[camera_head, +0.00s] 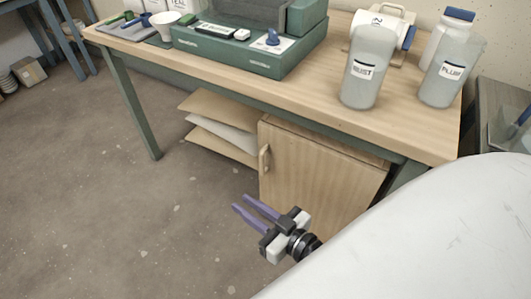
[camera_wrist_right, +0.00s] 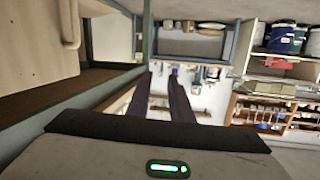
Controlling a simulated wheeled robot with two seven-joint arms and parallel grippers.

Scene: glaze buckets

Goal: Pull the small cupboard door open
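The small cupboard door (camera_head: 318,172) is a pale wooden panel under the workbench and looks shut. Its light wooden bar handle (camera_head: 264,160) stands upright near the door's left edge. My right gripper (camera_head: 242,201) is in front of the door, below and to the left of the handle, apart from it. Its two purple fingers are spread with nothing between them. In the right wrist view, the door (camera_wrist_right: 28,42) and handle (camera_wrist_right: 69,24) show at the upper left, off to the side of the open fingers (camera_wrist_right: 160,76). My left gripper is not in view.
The workbench (camera_head: 300,92) overhangs the cupboard. The floor (camera_head: 110,215) on the left is clear. My white arm covers the lower right.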

